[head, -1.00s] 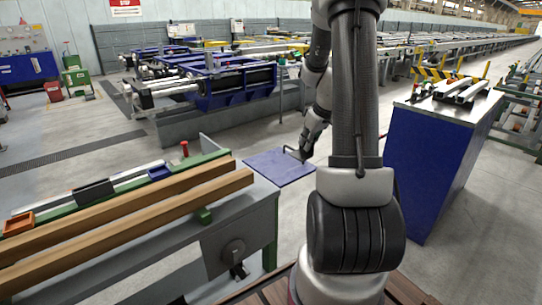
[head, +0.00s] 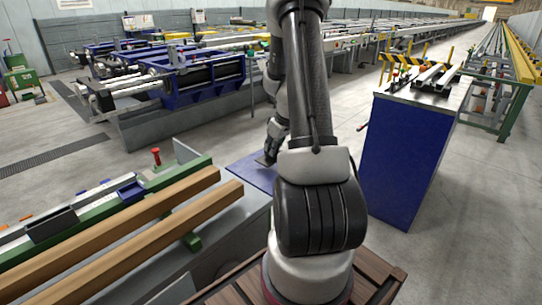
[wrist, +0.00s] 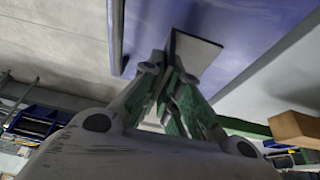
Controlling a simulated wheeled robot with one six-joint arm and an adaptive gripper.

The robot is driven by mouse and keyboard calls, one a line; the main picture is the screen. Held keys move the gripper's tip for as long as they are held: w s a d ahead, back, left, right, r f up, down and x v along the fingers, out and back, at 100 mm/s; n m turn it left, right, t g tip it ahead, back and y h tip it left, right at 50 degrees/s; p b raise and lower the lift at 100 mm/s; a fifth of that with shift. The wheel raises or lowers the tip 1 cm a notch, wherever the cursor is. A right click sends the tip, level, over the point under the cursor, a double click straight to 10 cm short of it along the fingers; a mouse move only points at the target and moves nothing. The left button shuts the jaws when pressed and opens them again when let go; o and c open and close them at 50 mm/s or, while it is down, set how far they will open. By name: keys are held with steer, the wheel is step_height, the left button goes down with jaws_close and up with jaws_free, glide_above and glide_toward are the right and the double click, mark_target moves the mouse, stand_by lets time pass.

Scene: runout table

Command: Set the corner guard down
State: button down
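The corner guard (wrist: 197,52) is a small grey angled piece with one dark face. In the wrist view it sits between the fingertips of my gripper (wrist: 168,68), which is shut on it. The blue panel (wrist: 235,22) lies behind the guard; I cannot tell whether they touch. In the head view my gripper (head: 266,159) is over the flat blue panel (head: 243,168), beside the end of the workbench. The guard is tiny there, and my arm hides the panel's right part.
A blue cabinet (head: 405,160) carrying metal parts stands at right. Blue machinery (head: 195,85) is at the back. Open floor (head: 470,200) lies at far right.

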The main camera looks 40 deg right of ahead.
mark_target(266, 155)
steer(key=shift+f, duration=1.5)
steer(key=c, duration=1.6)
jaws_free()
steer(key=shift+c, duration=0.2)
